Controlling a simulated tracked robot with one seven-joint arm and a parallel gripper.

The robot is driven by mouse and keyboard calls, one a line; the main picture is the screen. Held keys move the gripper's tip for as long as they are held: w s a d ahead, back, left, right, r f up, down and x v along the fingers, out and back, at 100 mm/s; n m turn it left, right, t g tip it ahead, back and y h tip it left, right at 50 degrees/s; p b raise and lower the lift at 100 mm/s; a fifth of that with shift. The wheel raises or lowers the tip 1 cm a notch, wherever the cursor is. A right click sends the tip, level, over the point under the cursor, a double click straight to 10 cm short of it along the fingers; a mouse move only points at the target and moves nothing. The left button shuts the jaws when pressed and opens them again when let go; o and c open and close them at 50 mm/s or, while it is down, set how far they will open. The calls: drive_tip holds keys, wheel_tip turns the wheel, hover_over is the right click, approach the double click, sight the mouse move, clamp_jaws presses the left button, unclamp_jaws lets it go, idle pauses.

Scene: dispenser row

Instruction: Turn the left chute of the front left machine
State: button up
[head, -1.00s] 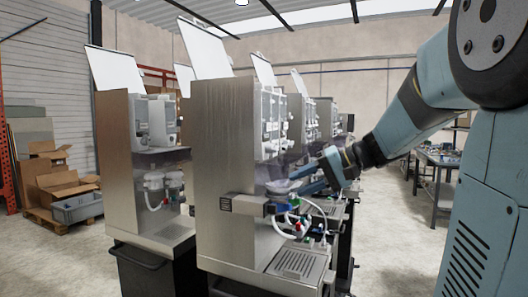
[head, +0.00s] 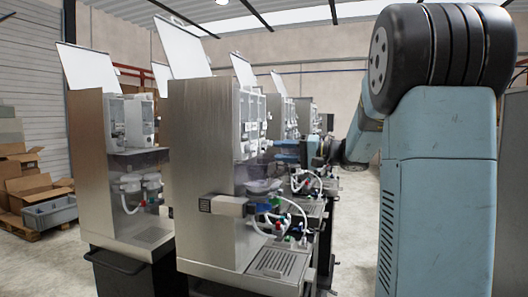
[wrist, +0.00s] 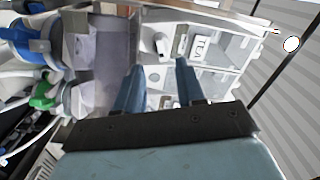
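A tall steel dispensing machine (head: 205,130) stands nearest in the head view, its front facing right. It has clear-and-white canister parts (head: 252,122) high up and a round mixing bowl (head: 264,186) below. My gripper (head: 284,150) is at about the height between them, seen side-on, partly hidden by the machine. In the wrist view my gripper (wrist: 158,85) shows two blue fingers apart with nothing between them. They point at a pale machine interior (wrist: 205,45) with small white fittings (wrist: 160,44). I cannot tell which fitting is the left chute; no contact is visible.
Another steel machine (head: 92,150) stands to the left, with more behind. In the wrist view a blue fitting (wrist: 30,42) and a green fitting (wrist: 45,95) with hoses lie left of the fingers. Open floor (head: 345,215) shows right of the machines.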

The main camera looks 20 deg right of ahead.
sight(257, 150)
drive_tip(key=x, duration=0.7)
clamp_jaws()
drive_tip(key=shift+d+f, duration=0.1)
drive_tip(key=shift+d, duration=0.1)
drive_tip(key=shift+a, duration=0.15)
